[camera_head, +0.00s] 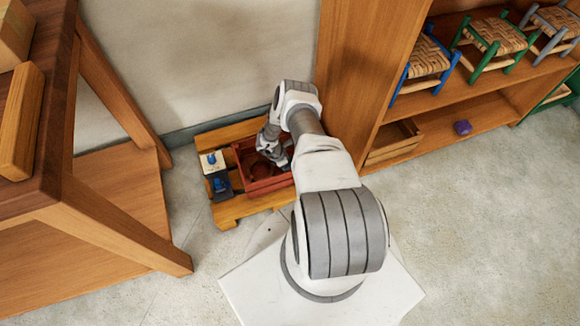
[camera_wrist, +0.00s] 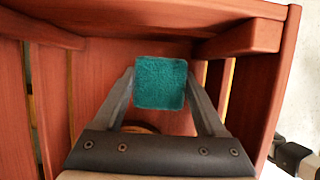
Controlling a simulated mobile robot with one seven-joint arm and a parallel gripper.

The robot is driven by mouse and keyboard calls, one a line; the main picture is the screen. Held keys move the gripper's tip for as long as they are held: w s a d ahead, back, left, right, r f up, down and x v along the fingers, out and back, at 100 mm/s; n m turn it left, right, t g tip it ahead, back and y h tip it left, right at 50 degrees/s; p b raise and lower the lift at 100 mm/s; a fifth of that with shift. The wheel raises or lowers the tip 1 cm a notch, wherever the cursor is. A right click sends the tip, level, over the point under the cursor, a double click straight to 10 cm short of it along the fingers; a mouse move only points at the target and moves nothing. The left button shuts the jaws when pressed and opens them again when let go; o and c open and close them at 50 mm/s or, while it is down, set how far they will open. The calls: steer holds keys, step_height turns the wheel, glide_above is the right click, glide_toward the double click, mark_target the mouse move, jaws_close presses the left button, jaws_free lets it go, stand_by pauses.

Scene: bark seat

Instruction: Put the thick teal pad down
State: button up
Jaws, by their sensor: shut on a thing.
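The thick teal pad (camera_wrist: 161,83) is a small, square, fuzzy block between the fingertips of my gripper (camera_wrist: 161,88) in the wrist view. My gripper is shut on it and holds it over the red wooden crate (camera_wrist: 285,75). I cannot tell how far the pad is above the crate's floor. In the head view my gripper (camera_head: 277,155) reaches down into or just over the crate (camera_head: 268,187), and the pad is hidden there. A round brownish thing (camera_wrist: 141,127) shows partly behind my fingers in the crate.
The crate stands on a low wooden pallet (camera_head: 228,212) by the wall. Beside it are a white block (camera_head: 212,163) and a dark block (camera_head: 220,187) with blue parts. A wooden bench (camera_head: 115,215) is at left; a shelf (camera_head: 470,120) with woven stools is at right.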

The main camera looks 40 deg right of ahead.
steer(key=o, duration=1.2)
steer(key=shift+o, duration=0.2)
